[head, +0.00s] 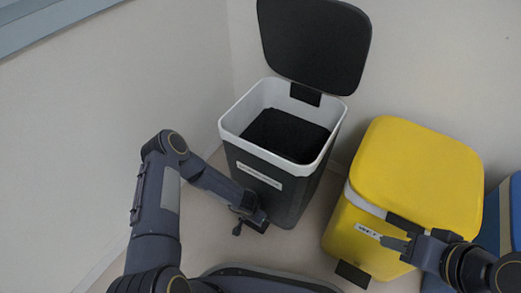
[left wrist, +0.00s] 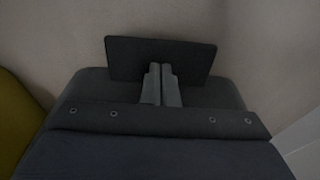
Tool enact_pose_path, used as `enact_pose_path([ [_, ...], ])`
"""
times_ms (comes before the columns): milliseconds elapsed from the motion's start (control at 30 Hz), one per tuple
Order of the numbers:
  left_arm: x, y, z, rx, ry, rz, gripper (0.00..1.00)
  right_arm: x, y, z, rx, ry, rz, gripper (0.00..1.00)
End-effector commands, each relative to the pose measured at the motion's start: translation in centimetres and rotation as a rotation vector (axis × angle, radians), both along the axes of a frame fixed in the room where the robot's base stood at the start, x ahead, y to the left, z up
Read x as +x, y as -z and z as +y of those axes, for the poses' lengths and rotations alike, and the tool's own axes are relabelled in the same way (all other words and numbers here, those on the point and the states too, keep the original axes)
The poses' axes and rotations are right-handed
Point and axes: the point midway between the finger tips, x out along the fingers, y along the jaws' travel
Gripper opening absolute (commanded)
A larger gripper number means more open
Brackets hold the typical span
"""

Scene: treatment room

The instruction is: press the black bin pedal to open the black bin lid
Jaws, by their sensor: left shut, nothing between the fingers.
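The black bin (head: 270,185) has a white rim and a white label on its front. Its black lid (head: 315,45) stands open, tilted up at the back, and the dark inside shows. My left gripper (head: 238,228) is low at the front of this bin, by the black pedal (head: 258,226), which it partly hides. In the left wrist view my shut, empty fingers (left wrist: 161,70) lie against or just over the flat black pedal plate (left wrist: 190,58); exact contact is hard to tell. My right gripper (head: 392,231) is open and empty in front of the yellow bin.
The yellow bin (head: 420,165) stands to the right, lid closed, with its own dark pedal (head: 352,274) at the floor. A blue object (head: 490,232) is at the right edge. Walls close in behind and to the left. Some floor is bare between the bins.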

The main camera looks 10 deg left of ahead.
Motion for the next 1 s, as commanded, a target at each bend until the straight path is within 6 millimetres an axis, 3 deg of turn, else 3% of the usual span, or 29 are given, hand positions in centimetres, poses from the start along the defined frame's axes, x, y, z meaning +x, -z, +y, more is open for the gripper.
enact_pose_path([
  [467, -0.1, -0.1, -0.1, -0.001, -0.001, 0.003, 0.0, 0.0, -0.1, 0.0, 0.0, 0.0, 0.0, 0.36],
  [1000, 0.0, -6.5, -0.1, 0.0, 0.001, 0.001, 0.0, 0.0, -5.8, 0.0, 0.0, 0.0, 0.0, 0.36],
])
